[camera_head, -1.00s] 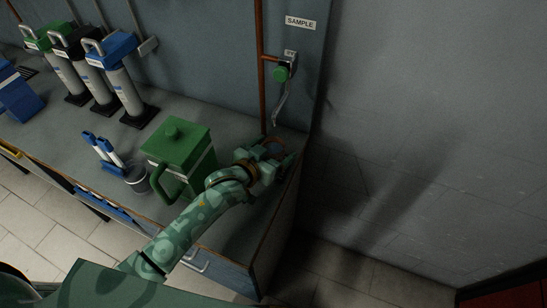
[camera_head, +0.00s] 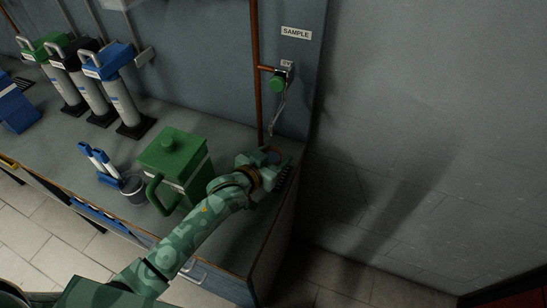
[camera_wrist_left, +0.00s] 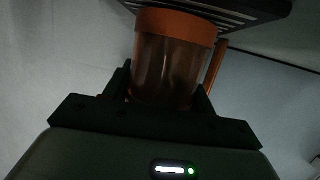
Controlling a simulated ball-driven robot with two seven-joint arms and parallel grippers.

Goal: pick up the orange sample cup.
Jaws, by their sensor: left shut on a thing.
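The orange sample cup (camera_wrist_left: 168,62) is a see-through amber cup with a solid orange rim. In the left wrist view it stands between the fingers of my left gripper (camera_wrist_left: 162,88), which is shut on it. In the head view my left gripper (camera_head: 268,166) is at the right end of the counter, below the sample tap (camera_head: 277,84), and mostly hides the cup. A dark slotted grate (camera_wrist_left: 232,9) shows close by the cup's rim in the wrist view. I cannot tell whether the cup still touches a surface. My right gripper is not in view.
A green lidded jug (camera_head: 177,152) stands on the counter just left of my left forearm. A grey pot (camera_head: 133,187) and blue-handled tools (camera_head: 100,160) are farther left. A copper pipe (camera_head: 256,75) runs down the wall behind the gripper. The counter's right edge is close.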

